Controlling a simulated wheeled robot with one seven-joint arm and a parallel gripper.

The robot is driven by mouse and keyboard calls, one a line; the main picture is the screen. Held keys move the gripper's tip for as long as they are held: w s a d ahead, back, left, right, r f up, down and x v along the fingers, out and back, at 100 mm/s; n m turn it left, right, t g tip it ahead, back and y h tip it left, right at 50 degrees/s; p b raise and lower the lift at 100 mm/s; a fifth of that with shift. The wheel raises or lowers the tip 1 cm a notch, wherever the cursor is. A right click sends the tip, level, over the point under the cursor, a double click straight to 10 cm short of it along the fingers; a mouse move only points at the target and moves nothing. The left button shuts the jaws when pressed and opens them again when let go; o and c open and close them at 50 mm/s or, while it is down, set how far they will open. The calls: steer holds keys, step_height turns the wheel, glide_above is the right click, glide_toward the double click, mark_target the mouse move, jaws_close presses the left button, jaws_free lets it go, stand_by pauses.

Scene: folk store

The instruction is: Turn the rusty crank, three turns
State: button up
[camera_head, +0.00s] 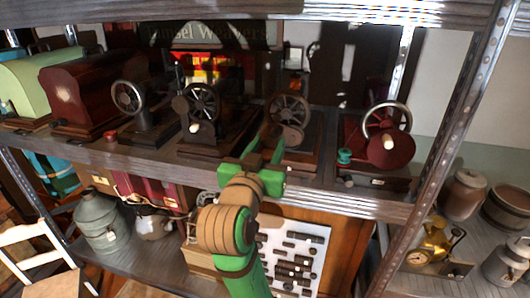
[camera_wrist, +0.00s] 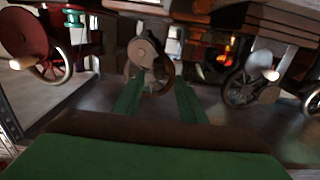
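A brown, rusty-looking hand-crank machine stands on the upper shelf. Its spoked wheel (camera_head: 288,108) and round brown disc (camera_head: 292,136) face me. In the wrist view, which is upside down, the brown disc (camera_wrist: 146,54) shows in front of its wheel, between my finger lines. I cannot make out a separate handle on it. Contact with the crank is not visible.
A black machine with a pale knob (camera_head: 194,127) stands to the left, and a red machine with a pale knob (camera_head: 390,142) to the right. The upper shelf's front edge (camera_head: 330,195) runs under them. A metal upright (camera_head: 440,150) stands at right.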

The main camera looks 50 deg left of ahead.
mark_target(273, 137)
steer(key=shift+x, duration=2.8)
steer(key=shift+w+d, duration=0.1)
steer(key=shift+w, duration=0.05)
steer(key=c, duration=0.9)
steer(key=shift+o, duration=0.2)
